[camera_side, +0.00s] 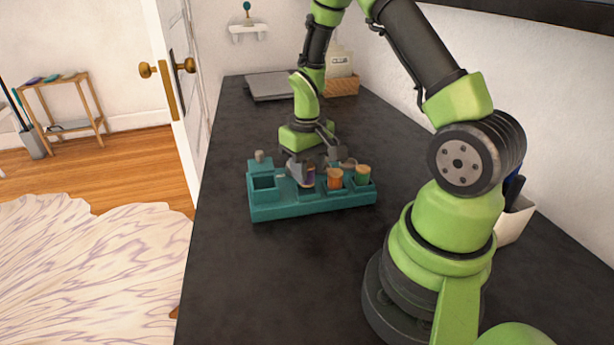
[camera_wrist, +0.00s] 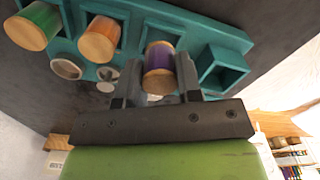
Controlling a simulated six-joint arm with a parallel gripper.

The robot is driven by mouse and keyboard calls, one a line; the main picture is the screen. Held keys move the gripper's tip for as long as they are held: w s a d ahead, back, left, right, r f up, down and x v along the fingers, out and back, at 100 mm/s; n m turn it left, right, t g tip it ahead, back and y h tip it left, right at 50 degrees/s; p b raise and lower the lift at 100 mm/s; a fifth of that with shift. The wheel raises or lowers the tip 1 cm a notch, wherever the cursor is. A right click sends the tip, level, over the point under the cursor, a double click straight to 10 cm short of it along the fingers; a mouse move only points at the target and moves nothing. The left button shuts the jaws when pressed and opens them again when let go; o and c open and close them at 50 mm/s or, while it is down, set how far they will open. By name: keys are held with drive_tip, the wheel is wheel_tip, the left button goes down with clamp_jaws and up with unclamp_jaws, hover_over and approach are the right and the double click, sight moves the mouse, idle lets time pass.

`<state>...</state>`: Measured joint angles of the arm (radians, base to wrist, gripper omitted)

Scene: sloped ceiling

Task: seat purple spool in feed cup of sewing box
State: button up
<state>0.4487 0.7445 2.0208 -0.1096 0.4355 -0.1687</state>
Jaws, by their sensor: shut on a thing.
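The teal sewing box (camera_side: 312,207) sits on the dark counter and also shows in the wrist view (camera_wrist: 200,32). My gripper (camera_wrist: 159,80) is shut on the purple spool (camera_wrist: 160,58), one finger on each side. In the side view, the purple spool (camera_side: 310,174) is upright at the box, left of the orange spool, partly hidden by my gripper (camera_side: 306,180). I cannot tell whether its lower end is in a compartment or just above it. Pale round rings (camera_wrist: 66,68) show beside the box's row of spools; I cannot tell which opening is the feed cup.
An orange spool (camera_side: 334,179) and a green spool (camera_side: 362,175) stand in the box to the right. An open square compartment (camera_side: 264,182) is at its left end. A flat grey item (camera_side: 275,87) and a wooden crate (camera_side: 344,86) lie farther back. The counter in front is clear.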

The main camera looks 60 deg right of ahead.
sight(310, 162)
drive_tip(key=r, duration=0.4)
drive_tip(key=d+r, duration=0.1)
drive_tip(key=r, duration=0.1)
drive_tip(key=shift+r, duration=0.4)
drive_tip(key=s+d, duration=0.4)
drive_tip(key=d, duration=0.8)
drive_tip(key=f, duration=0.8)
drive_tip(key=shift+s+d+f, duration=0.1)
drive_tip(key=shift+d+f, duration=0.1)
drive_tip(key=shift+f, duration=0.45)
drive_tip(key=o, duration=0.9)
drive_tip(key=shift+f, duration=0.15)
